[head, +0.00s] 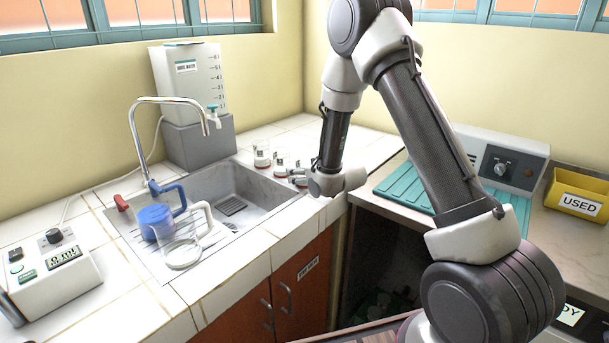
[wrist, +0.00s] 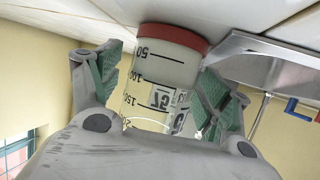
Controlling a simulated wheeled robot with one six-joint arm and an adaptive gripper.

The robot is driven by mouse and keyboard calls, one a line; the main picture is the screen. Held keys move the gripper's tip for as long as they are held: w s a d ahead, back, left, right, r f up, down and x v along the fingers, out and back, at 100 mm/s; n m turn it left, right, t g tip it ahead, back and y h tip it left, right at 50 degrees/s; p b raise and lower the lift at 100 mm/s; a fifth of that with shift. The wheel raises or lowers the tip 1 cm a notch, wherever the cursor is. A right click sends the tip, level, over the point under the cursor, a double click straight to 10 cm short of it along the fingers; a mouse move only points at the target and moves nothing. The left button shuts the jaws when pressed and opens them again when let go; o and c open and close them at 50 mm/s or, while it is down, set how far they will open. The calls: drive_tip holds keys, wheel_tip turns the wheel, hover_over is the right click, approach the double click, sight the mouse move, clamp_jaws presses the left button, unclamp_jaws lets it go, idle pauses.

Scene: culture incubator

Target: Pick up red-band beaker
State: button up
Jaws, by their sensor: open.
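In the wrist view, which is upside down, the red-band beaker (wrist: 168,72) stands between my open gripper's (wrist: 157,88) green-padded fingers. It is a clear beaker with black volume marks and a red band around its base. Gaps seem to show between the pads and the glass; I cannot tell whether either pad touches. The far end of the beaker is hidden behind the gripper body. In the head view my gripper (head: 300,180) is beside several small beakers (head: 270,158) on the counter behind the sink; their bands are too small to tell apart surely.
The steel sink (head: 232,192) lies left of my gripper, with a blue jug (head: 156,222) and a clear jug (head: 186,247) at its left end. A water tank (head: 190,80) stands behind. A teal mat (head: 405,187) and a yellow USED bin (head: 580,195) are at right.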

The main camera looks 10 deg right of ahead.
drive_tip(key=shift+c, duration=0.4)
drive_tip(key=c, duration=1.1)
drive_tip(key=shift+r, duration=0.15)
